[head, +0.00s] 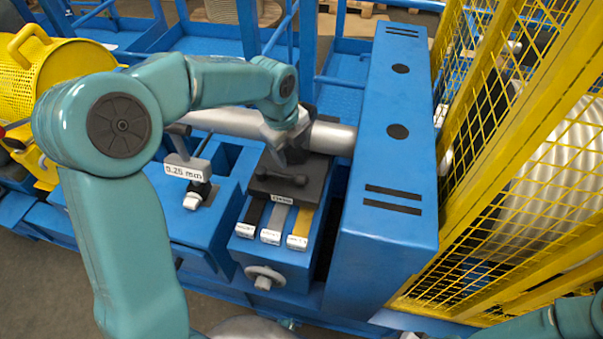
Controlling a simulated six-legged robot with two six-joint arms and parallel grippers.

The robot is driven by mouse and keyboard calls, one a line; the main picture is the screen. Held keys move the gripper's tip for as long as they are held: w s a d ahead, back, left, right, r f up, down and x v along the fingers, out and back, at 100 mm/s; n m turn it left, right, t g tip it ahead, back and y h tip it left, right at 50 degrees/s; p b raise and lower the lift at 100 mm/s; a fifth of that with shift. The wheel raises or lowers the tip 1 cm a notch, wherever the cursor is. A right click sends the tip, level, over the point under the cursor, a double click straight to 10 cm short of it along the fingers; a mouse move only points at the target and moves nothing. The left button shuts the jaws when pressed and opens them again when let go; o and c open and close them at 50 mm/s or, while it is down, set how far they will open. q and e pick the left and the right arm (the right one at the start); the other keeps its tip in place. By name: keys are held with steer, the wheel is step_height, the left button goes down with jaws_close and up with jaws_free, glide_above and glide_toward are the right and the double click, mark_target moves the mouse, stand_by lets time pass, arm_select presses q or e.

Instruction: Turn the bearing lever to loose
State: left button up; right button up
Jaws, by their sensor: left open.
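A dark lever with a round knob (298,180) lies roughly level across the top of a dark block (312,193); it looks like the bearing lever. A small white label (281,199) sits on the block's front edge, its text too small to read. My left gripper (290,158) is open, just above and behind the lever, near the grey shaft (334,138). Its fingers are dark and partly lost against the block, so I cannot tell whether they touch the lever. My right gripper is out of view; only part of my right arm shows at the lower right.
A tall blue cabinet (390,150) stands close on the right, then yellow mesh guarding (500,150). A "0.25 mm" sign (184,172) stands left.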

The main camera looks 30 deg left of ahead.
mark_target(300, 176)
arm_select(q)
steer(key=f, duration=0.4)
steer(key=w+f, duration=0.1)
steer(key=f, duration=0.3)
steer(key=w+d+f, duration=0.1)
steer(key=f, duration=0.3)
steer(key=shift+b, duration=0.3)
steer(key=shift+w, duration=0.1)
jaws_close()
